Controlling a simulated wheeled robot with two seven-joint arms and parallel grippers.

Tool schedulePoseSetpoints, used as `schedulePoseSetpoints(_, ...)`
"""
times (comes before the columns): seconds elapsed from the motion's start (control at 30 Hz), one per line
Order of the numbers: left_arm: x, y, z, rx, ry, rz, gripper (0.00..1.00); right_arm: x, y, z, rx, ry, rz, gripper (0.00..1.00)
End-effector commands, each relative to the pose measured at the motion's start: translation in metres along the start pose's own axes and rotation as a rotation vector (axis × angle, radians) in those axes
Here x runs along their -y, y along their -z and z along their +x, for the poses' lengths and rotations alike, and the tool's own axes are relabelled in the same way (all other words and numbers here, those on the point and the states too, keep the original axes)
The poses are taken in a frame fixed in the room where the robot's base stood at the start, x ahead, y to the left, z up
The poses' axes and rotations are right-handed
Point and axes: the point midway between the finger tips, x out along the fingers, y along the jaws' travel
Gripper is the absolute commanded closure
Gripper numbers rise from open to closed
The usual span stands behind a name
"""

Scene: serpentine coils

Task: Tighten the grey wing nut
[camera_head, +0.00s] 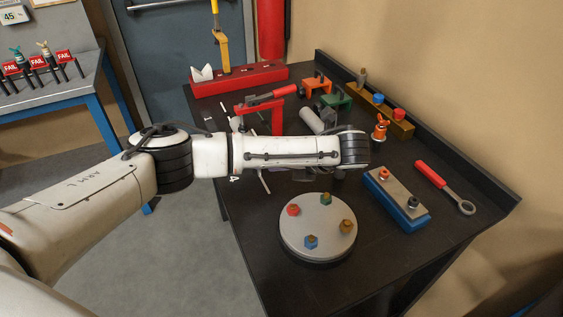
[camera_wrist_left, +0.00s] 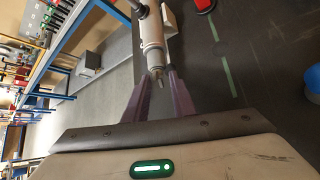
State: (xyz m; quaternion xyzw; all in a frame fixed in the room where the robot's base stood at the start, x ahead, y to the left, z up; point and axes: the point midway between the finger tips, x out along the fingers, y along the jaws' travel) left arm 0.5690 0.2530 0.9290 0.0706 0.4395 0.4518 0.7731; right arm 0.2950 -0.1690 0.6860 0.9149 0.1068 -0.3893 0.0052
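In the left wrist view, a pale grey cylinder (camera_wrist_left: 152,45) points toward my left gripper (camera_wrist_left: 159,77). A small grey piece (camera_wrist_left: 157,80) at its near end looks like the grey wing nut, though its wings are hard to make out. The two purple fingers are apart, one on each side of this piece, with gaps visible; I see no grip on it. In the head view a grey cylinder (camera_head: 311,120) lies tilted behind my left arm, which hides its near end and my left gripper. My right gripper is not in view.
On the black bench (camera_head: 270,265) are a round plate (camera_head: 318,227) with coloured nuts, a blue block (camera_head: 396,198), a red-handled wrench (camera_head: 433,176) and an orange winged piece (camera_head: 380,131). A red clamp (camera_head: 272,112) stands behind my arm.

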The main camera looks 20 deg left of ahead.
Motion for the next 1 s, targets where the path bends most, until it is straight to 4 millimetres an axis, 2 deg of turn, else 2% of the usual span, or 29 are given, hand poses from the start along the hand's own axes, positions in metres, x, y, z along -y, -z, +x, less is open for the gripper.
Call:
schedulePoseSetpoints(0.17, 0.000, -0.003, -0.021, 0.009, 0.000, -0.003, 0.77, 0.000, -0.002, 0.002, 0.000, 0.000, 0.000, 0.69)
schedulePoseSetpoints(0.3, -0.001, -0.003, -0.053, 0.010, 0.001, 0.000, 0.77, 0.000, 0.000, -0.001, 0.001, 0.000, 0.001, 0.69)
schedulePoseSetpoints(0.5, 0.001, 0.000, -0.085, 0.005, 0.002, 0.000, 0.77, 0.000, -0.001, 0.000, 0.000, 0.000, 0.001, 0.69)
schedulePoseSetpoints(0.7, 0.001, 0.001, -0.098, 0.000, 0.001, 0.001, 0.77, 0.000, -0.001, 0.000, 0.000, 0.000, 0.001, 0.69)
schedulePoseSetpoints(0.93, 0.001, 0.002, -0.099, -0.001, 0.000, 0.002, 0.77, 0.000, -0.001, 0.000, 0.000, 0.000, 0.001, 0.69)
schedulePoseSetpoints(1.0, 0.000, 0.001, -0.098, -0.001, -0.001, 0.001, 0.73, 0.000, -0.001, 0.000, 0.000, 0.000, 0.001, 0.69)
